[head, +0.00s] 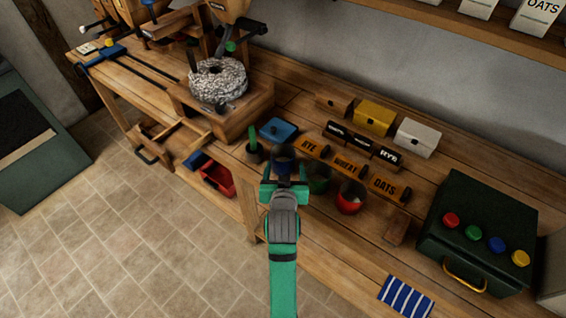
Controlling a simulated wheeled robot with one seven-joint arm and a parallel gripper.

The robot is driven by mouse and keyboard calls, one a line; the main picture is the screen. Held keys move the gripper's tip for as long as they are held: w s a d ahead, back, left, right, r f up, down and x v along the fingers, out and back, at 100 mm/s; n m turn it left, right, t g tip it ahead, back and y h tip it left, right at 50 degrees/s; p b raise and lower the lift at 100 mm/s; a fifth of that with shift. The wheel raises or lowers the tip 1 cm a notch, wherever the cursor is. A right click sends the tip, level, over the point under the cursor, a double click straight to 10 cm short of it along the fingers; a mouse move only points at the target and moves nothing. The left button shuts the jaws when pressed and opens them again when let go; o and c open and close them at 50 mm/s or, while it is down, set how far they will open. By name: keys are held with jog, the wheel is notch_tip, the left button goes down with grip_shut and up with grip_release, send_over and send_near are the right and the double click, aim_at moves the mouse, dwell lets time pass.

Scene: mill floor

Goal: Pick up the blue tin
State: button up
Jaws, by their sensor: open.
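The blue tin (283,157) is a small dark blue round cup standing on the wooden workbench, left of a green tin (319,178) and a red tin (350,197). My gripper (285,178) is green and open, at the bench's front edge. Its two fingers point toward the blue tin, and in the picture they lie just below it. The gripper hides the tin's lower part, so I cannot tell how far apart they are. Nothing shows between the fingers.
A flat blue item (279,130) lies behind the tin, and a dark pot with a green handle (253,149) stands left of it. A millstone (218,80) stands at left, a dark green case (477,230) at right.

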aim_at(283, 154)
jog(key=shift+a+x, duration=0.2)
jog(key=shift+x, duration=1)
jog(key=shift+a+x, duration=0.25)
jog(key=shift+x, duration=0.95)
